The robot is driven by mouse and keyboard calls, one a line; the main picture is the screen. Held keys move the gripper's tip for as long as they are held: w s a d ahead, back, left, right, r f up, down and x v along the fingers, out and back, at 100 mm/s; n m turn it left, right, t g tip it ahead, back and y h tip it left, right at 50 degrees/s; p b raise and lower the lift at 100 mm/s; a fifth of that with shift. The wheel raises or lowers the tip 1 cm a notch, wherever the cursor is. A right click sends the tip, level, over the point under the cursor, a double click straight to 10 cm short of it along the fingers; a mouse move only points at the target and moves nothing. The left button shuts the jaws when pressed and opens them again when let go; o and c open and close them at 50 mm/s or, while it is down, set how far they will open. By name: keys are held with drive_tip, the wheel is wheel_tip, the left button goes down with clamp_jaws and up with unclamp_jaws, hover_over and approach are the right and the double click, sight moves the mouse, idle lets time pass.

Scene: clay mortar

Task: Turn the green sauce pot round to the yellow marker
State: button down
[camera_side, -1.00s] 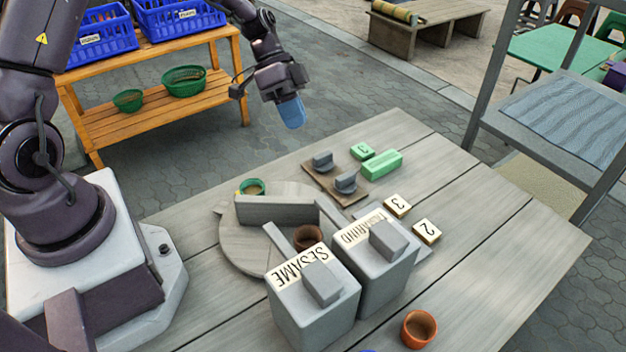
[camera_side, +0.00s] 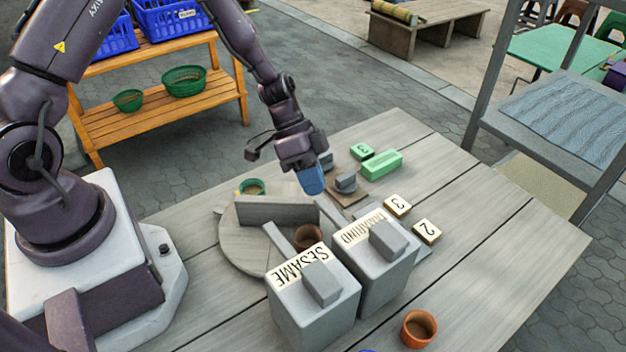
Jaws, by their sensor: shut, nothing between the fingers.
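The green sauce pot (camera_side: 252,186) stands at the far edge of a round grey wooden turntable (camera_side: 238,245), behind a grey upright wall (camera_side: 275,209) that hides its lower part. A small yellow patch shows at the pot's left side; I cannot tell whether it is the yellow marker. A brown pot (camera_side: 308,237) sits on the turntable's right part, between wall pieces and partly hidden by the boxes. My gripper (camera_side: 312,182) is shut and empty, its blue fingertips pointing down above the table, right of the green pot and in front of the board with grey knobs.
Two grey lidded boxes, SESAME (camera_side: 312,300) and TAMARIND (camera_side: 375,260), stand close at the turntable's front right. Number tiles 3 (camera_side: 397,206) and 2 (camera_side: 427,231), green blocks (camera_side: 380,165) and a knob board (camera_side: 352,196) lie to the right. An orange pot (camera_side: 419,328) stands at front.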

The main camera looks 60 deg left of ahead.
drive_tip(key=shift+d, duration=0.1)
drive_tip(key=shift+s+d+m+g, duration=0.4)
drive_tip(key=shift+d+m+g, duration=0.1)
drive_tip(key=shift+d+m, duration=0.25)
drive_tip(key=shift+a, duration=0.1)
